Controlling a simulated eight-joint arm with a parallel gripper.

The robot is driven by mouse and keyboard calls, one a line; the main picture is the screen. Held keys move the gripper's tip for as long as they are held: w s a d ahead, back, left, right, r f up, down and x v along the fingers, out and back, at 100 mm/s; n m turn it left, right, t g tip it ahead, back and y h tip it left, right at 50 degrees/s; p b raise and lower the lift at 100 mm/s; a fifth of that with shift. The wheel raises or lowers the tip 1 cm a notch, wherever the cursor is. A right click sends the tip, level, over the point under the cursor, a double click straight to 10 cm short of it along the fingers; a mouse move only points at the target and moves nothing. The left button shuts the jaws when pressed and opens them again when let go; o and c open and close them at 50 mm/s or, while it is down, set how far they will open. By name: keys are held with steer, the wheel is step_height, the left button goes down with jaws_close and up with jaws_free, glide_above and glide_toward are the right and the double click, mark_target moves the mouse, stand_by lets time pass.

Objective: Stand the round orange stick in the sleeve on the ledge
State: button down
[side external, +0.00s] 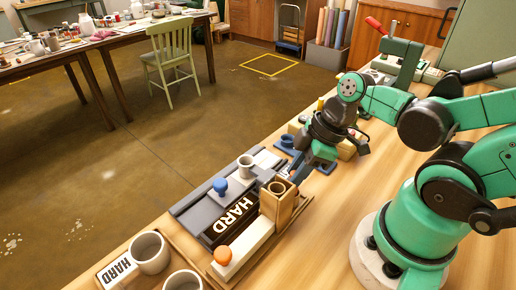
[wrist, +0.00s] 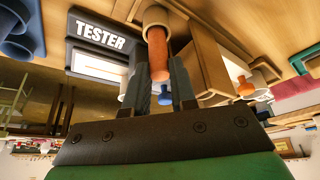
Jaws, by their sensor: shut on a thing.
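The round orange stick (wrist: 157,52) shows in the wrist view between the two fingers of my gripper (wrist: 162,92), which is shut on it. A pale round collar (wrist: 155,16) surrounds its far end; I cannot tell whether this belongs to the stick. In the side view my gripper (side external: 298,174) is low over the bench, just behind an upright wooden box with a round opening (side external: 272,207); the stick is hidden there.
A blue knob (side external: 220,186) and an orange knob (side external: 222,256) stand near a dark HARD panel (side external: 232,218). Blue holders (side external: 288,142) stand behind my gripper. A TESTER panel (wrist: 101,33) shows in the wrist view.

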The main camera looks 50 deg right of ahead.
steer(key=shift+f, duration=0.35)
stand_by(0.6)
steer(key=c, duration=0.6)
jaws_free()
steer(key=shift+c, duration=0.2)
steer(key=shift+r, duration=4)
